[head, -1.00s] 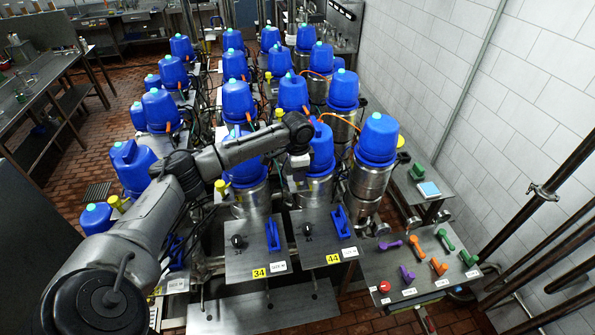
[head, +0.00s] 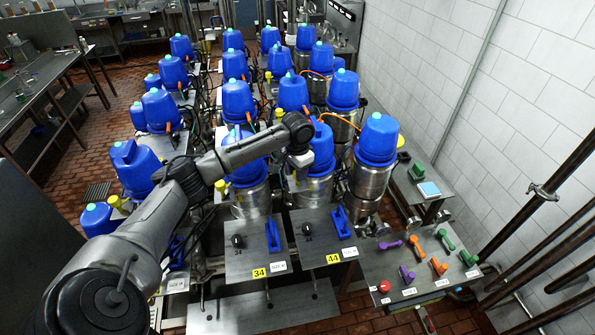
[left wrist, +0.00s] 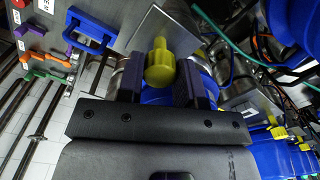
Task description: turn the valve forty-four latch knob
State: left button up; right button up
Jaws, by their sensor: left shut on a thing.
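My left gripper (left wrist: 160,82) is shut on a yellow knob (left wrist: 160,60); its two dark pads sit on either side of the knob in the left wrist view. In the head view my left arm reaches in from the left, with its wrist over the blue-topped valve unit behind panel 44. The fingers and this yellow knob are hidden there. Panel 44 (head: 345,245) carries a black round knob (head: 307,229) and a blue lever (head: 342,223). My right gripper is not in view.
Panel 34 (head: 253,256) stands to the left, with another yellow knob (head: 222,186) behind it. Blue-topped units stand close around the arm. A side table (head: 375,266) at right holds coloured handles. A white wall (head: 520,90) bounds the right.

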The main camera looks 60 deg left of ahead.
pick_arm(q)
jog(key=n, duration=0.5)
jog(key=shift+n, duration=0.3)
jog(key=n, duration=0.5)
jog(key=shift+n, duration=0.3)
jog(key=shift+r, duration=0.1)
jog(key=o, duration=0.9)
notch_tip(320, 180, up, 6)
jog(key=shift+r+b, duration=0.1)
jog(key=shift+b, duration=0.75)
jog(key=shift+r+p, duration=0.45)
jog(key=shift+r, duration=3.3)
